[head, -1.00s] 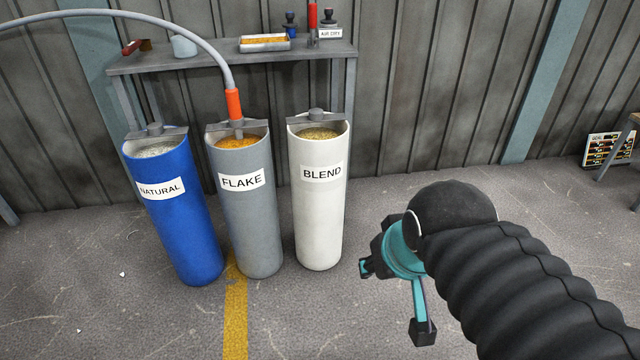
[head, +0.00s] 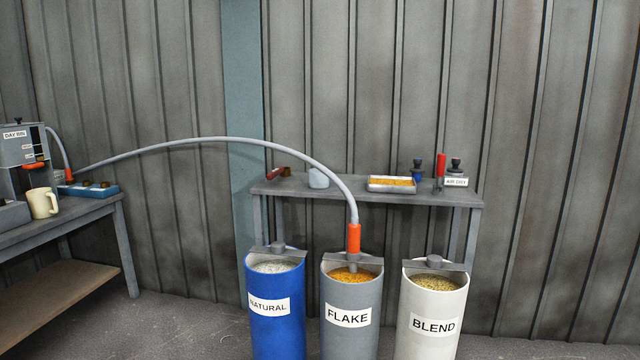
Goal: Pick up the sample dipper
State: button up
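A small red-handled thing with a brown end (head: 280,172) lies at the left end of the grey shelf table (head: 370,190) behind the drums; it may be the sample dipper, but it is too small to be sure. A pale grey cup-like vessel (head: 318,178) stands just to its right. My gripper is outside the head view.
Blue NATURAL (head: 275,335), grey FLAKE (head: 352,340) and white BLEND (head: 432,340) drums stand before the shelf table. A hose (head: 240,141) arcs from the left bench (head: 60,218) into FLAKE. A tray (head: 392,189) and dark-topped bottles sit on the shelf table's right half.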

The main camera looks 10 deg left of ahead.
aim_at(283, 171)
jog(key=k, duration=0.5)
jog(key=u, duration=0.65)
jog(key=i, duration=0.45)
jog(key=u, duration=0.6)
jog(key=i, duration=0.85)
jog(key=z, duration=0.55)
jog(key=i, duration=1.05)
jog(key=z, duration=0.8)
